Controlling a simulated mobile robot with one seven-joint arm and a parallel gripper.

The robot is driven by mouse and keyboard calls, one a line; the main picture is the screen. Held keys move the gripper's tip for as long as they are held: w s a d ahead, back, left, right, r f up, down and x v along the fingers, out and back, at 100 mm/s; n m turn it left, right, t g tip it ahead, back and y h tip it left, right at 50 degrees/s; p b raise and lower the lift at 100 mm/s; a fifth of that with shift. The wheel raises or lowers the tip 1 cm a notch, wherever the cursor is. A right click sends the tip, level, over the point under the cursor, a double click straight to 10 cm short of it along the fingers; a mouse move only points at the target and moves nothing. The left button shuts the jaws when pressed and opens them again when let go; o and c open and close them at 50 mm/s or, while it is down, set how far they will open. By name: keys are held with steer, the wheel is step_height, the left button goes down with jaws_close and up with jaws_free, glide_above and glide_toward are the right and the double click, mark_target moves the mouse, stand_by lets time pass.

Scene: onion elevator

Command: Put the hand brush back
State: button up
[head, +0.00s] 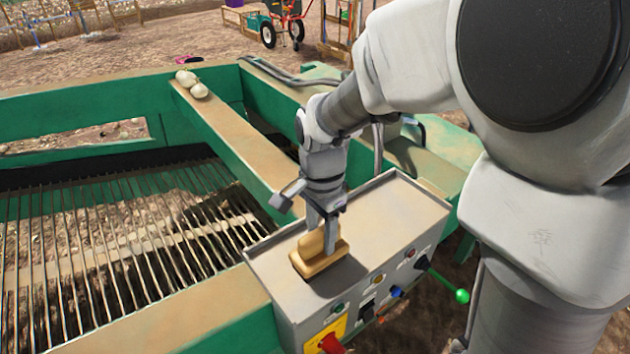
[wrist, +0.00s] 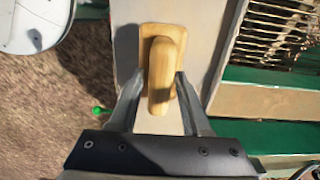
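The hand brush (head: 320,259) is a wooden, tan block with a raised handle. It is at the top of the grey control box, and its dark shadow falls beside it; I cannot tell if it rests on the box or hangs just above it. My gripper (head: 329,240) points down at the brush. In the wrist view my two fingers (wrist: 160,80) stand on either side of the handle of the brush (wrist: 166,70). The fingers are close to the handle, but whether they press on it is unclear. The brush's underside is hidden.
The control box (head: 390,215) has a bare top right of the brush, with knobs, a red switch (head: 331,344) and a green-tipped lever (head: 461,296) on its front. A slatted conveyor (head: 110,260) is at left.

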steer(key=shift+o, duration=0.7)
step_height(320, 180, up, 11)
steer(key=s+d+r+n+t, duration=0.2)
steer(key=s+d+n+t, duration=0.3)
steer(key=s+d+n, duration=0.5)
steer(key=shift+s+d+r+n+t, duration=0.3)
steer(key=shift+s+n, duration=0.3)
steer(key=shift+s, duration=0.65)
